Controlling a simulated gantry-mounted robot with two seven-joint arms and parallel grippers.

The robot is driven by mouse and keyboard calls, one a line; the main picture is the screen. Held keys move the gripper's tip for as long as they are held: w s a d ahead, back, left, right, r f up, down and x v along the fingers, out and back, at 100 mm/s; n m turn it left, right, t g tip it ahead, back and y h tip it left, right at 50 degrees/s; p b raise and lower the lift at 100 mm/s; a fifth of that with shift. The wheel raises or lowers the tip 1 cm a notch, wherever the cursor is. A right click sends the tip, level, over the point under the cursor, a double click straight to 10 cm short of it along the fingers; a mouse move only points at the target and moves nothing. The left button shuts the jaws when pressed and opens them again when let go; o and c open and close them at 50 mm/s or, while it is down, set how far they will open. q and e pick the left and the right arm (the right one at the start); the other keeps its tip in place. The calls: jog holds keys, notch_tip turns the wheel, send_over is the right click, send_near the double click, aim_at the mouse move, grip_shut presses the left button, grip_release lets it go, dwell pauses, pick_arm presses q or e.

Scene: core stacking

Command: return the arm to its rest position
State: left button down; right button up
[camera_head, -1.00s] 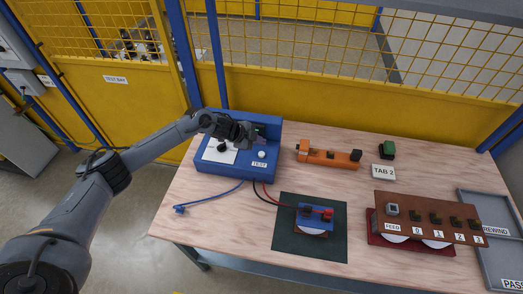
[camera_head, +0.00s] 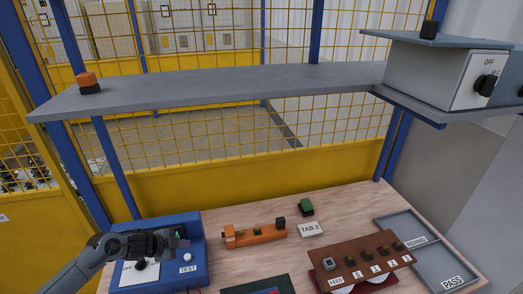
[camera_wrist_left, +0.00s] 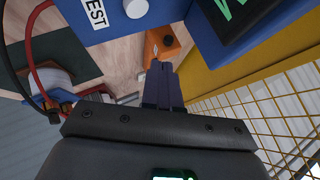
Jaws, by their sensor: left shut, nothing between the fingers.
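My left arm comes in from the lower left in the head view. Its gripper (camera_head: 174,243) is at the blue test box (camera_head: 160,221), in front of the box's small screen and above its dial panel. I cannot tell whether it touches the box. In the left wrist view the two dark fingers (camera_wrist_left: 162,78) are together with nothing between them. The blue box (camera_wrist_left: 150,22) with its TEST label and white button fills the top of that view. My right gripper is in neither view.
An orange fixture (camera_head: 256,234), a green block (camera_head: 306,207) and a brown feed panel (camera_head: 362,261) are on the wooden table (camera_head: 345,220). A grey tray (camera_head: 450,262) is at right. A grey shelf (camera_head: 230,88) spans above, before yellow fencing (camera_head: 290,178).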

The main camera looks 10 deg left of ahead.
pick_arm(q)
jog(key=d+f, duration=0.1)
jog(key=d, duration=0.1)
jog(key=s+d+f, duration=0.1)
jog(key=d, duration=0.1)
jog(key=d+f, duration=0.1)
jog(key=d, duration=0.1)
jog(key=shift+s+d+f, duration=0.1)
jog(key=shift+s+d, duration=0.25)
jog(key=s+d+f+n, duration=0.3)
jog(key=s+d, duration=0.8)
jog(key=d, duration=0.5)
jog(key=s+a+r+n+g+y, duration=0.2)
jog(key=s+n, duration=0.3)
jog(key=s, duration=0.6)
jog(key=s+a+r+n+g+y, duration=0.2)
jog(key=s+r+n, duration=0.15)
jog(key=s, duration=0.85)
notch_tip(320, 180, up, 21)
jog(key=s+p, duration=0.1)
jog(key=p, duration=2.1)
jog(key=shift+a+r+n+g, duration=0.2)
jog(key=shift+n+g, duration=0.1)
jog(key=shift+n, duration=0.15)
jog(key=shift+s, duration=0.1)
